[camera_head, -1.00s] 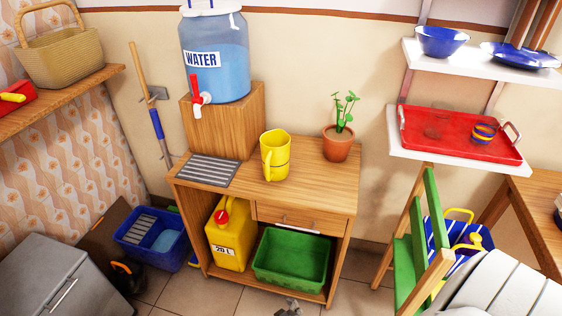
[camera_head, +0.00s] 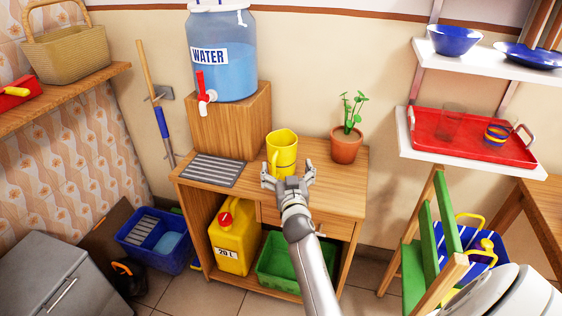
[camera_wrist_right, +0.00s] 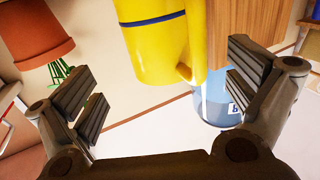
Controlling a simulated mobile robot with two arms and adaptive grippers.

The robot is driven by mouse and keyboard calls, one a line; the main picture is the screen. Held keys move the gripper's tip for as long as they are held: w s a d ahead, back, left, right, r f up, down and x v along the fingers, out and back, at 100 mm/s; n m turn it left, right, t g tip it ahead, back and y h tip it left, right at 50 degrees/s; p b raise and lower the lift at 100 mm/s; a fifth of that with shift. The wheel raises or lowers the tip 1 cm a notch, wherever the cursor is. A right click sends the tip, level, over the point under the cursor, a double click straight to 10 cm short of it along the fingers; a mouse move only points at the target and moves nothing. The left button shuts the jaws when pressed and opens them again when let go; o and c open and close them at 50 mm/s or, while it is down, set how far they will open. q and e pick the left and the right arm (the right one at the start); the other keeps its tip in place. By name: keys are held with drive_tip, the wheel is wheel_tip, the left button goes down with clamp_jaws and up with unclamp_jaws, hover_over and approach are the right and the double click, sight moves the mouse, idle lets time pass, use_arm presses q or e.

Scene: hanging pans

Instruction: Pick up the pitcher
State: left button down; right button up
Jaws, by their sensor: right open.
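The yellow pitcher (camera_head: 283,148) stands upright on the wooden cabinet top (camera_head: 330,190), between the water dispenser and the potted plant. My right gripper (camera_head: 288,176) is open, just in front of the pitcher on the near side, and hides part of its lower body. In the right wrist view the picture is upside down; the pitcher (camera_wrist_right: 155,45) with its dark blue stripe shows ahead between the spread fingers (camera_wrist_right: 168,88). No finger visibly touches it. My left gripper is not in view.
The water dispenser (camera_head: 222,60) stands on a wooden block (camera_head: 232,125) left of the pitcher, behind a grey drip mat (camera_head: 212,170). A potted plant (camera_head: 346,145) stands close on the right. The cabinet top's front right is clear.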

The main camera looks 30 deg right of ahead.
sight(283, 156)
drive_tip(key=shift+r+x, duration=0.2)
drive_tip(key=shift+x, duration=3.3)
drive_tip(key=shift+a, duration=0.1)
drive_tip(key=c, duration=1.9)
